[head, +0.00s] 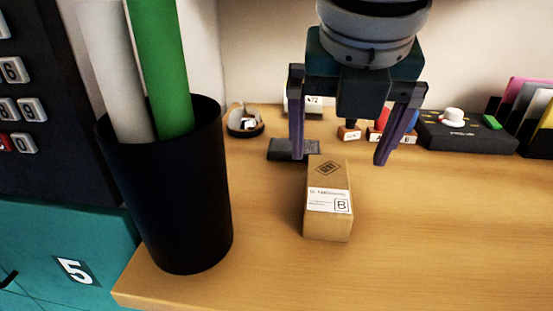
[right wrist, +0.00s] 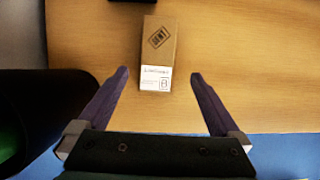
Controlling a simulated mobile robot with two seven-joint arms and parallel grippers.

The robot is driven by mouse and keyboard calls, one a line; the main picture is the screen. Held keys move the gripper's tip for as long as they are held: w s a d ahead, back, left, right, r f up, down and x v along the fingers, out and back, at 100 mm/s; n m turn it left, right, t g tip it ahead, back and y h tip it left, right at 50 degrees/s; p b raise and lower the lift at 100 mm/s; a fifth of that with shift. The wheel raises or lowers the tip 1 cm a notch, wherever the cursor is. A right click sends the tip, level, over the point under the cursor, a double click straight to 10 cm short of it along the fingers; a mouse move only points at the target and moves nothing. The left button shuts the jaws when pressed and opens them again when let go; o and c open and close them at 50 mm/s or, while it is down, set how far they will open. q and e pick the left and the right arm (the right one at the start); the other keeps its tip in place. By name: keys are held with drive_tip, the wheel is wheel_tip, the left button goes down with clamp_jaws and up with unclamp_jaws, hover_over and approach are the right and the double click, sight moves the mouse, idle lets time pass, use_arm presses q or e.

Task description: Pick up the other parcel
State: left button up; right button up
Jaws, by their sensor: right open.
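A small brown parcel (head: 328,222) with a white label marked B lies on the wooden counter, near its front edge. My right gripper (head: 340,160) is open and empty, pointing down above and behind the parcel in the head view. In the right wrist view the parcel (right wrist: 160,50) lies beyond the fingertips, roughly midway between the two open fingers (right wrist: 161,75). The fingers do not appear to touch it. My left gripper is in neither view.
A black bin (head: 170,200) with green and white rolls stands left of the parcel. A dark flat object (head: 285,149) lies behind it. Stamps (head: 349,132), a black box (head: 465,137) and a small bowl (head: 245,124) stand at the back. The counter (head: 450,220) at right is clear.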

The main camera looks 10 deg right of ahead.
sight(328, 181)
drive_tip(key=x, duration=0.4)
drive_tip(key=shift+w+f, duration=0.15)
drive_tip(key=shift+f, duration=0.05)
drive_tip(key=b+x, duration=0.1)
drive_tip(key=x, duration=0.4)
drive_tip(key=shift+w+a+b, duration=0.1)
drive_tip(key=shift+a+b, duration=0.05)
drive_tip(key=shift+b, duration=0.15)
drive_tip(key=c, duration=1.5)
drive_tip(key=shift+r, duration=0.15)
